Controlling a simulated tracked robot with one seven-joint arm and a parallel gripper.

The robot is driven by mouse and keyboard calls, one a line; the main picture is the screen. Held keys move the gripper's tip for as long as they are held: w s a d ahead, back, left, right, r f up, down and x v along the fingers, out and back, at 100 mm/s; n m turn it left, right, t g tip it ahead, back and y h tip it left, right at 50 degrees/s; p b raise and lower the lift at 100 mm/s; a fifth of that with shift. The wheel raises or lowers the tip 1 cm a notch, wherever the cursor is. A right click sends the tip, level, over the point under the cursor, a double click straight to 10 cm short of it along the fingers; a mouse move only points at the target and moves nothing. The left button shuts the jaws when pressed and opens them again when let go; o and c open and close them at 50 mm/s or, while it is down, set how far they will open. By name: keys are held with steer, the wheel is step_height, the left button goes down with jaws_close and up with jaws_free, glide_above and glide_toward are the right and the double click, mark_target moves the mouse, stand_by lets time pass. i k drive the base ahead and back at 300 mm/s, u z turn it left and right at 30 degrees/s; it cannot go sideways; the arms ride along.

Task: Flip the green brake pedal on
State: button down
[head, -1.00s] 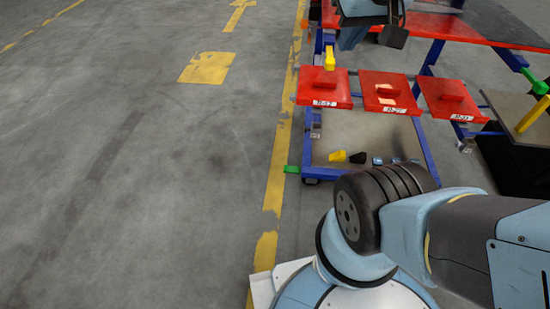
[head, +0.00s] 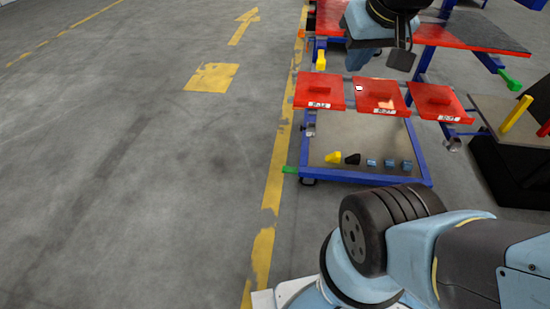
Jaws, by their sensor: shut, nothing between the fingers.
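The only green part low on the near trolley is a small green pedal (head: 290,170) at its front left corner, beside the caster wheel. It sticks out to the left of the blue frame. I cannot tell its tilt at this size. My gripper (head: 401,60) is a dark block at the end of the blue-grey wrist at the top. It is beyond the red trays, well apart from the pedal. It looks shut and empty, though its fingers are too small to make out.
The blue trolley frame (head: 303,150) carries red trays (head: 375,93) and a lower shelf (head: 350,135) with several small parts. A yellow handle (head: 320,60) stands behind the left tray. Other green parts (head: 510,80) are at the right. The floor left of the yellow line (head: 279,150) is clear.

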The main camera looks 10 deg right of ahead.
mark_target(285, 170)
steer(key=z, duration=0.1)
steer(key=i, duration=0.9)
steer(key=u, duration=0.05)
